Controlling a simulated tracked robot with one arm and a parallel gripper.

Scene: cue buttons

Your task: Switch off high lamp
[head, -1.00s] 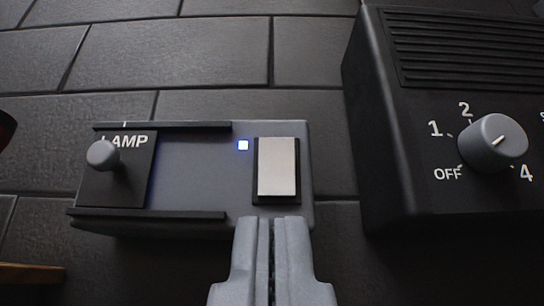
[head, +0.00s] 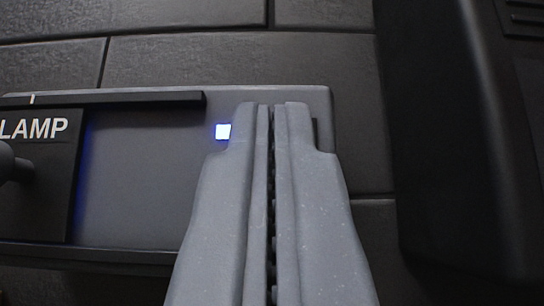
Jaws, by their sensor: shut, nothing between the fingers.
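The lamp switch box (head: 150,165) is a grey panel lying on the dark tiles. Its dark slider plate marked LAMP (head: 38,170), with a round knob (head: 12,165), is at the left end and partly out of view. My gripper (head: 270,108) is shut and empty, over the right part of the box. It covers the pale button; only a sliver of the button's dark surround (head: 316,135) shows. I cannot tell whether the fingertips touch the button. No lamp is in view.
A large black box (head: 450,150) stands close on the right, its side wall near my gripper. Its dial is out of view. Dark tiles (head: 190,55) lie clear behind the switch box.

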